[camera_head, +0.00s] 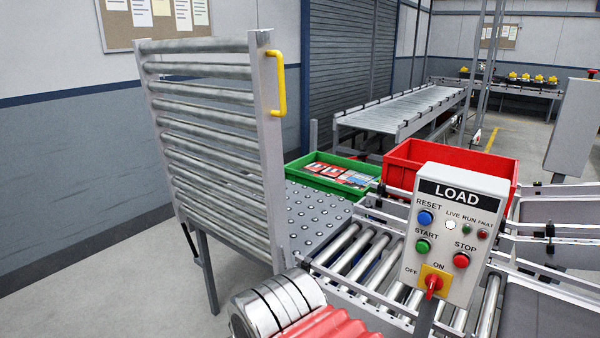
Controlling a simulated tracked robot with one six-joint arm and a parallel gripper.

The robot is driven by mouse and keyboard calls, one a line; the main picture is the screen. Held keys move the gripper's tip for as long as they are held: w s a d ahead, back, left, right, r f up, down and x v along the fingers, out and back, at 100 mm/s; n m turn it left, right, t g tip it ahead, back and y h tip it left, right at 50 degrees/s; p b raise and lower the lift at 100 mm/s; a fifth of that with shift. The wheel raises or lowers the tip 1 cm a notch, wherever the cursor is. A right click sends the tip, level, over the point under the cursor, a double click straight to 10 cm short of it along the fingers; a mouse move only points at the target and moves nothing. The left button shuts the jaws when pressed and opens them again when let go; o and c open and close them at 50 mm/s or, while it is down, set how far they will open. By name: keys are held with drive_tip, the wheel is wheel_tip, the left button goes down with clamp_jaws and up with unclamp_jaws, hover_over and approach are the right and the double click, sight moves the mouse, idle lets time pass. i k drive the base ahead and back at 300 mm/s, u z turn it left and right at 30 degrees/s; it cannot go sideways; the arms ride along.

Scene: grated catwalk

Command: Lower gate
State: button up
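The gate (205,125) is a hinged section of grey rollers in a metal frame. It stands raised, nearly upright, at the left of the conveyor. A yellow handle (280,84) is fixed to the upper part of its right side rail. Nothing is touching the handle. The lower end of the gate meets the conveyor side near the ball-studded table (305,220). My gripper's fingers do not show in this view, so its place relative to the handle cannot be seen.
A LOAD control box (452,235) stands in front of the roller conveyor (360,258). A green tray (331,175) with flat packs and a red bin (440,165) sit behind. Another conveyor (400,110) runs behind these. The floor at the lower left is clear.

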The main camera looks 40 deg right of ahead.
sight(259, 235)
drive_tip(key=z, duration=0.85)
drive_tip(key=k, duration=0.65)
drive_tip(key=u, duration=0.4)
drive_tip(key=i, duration=1.6)
drive_tip(key=z, duration=0.2)
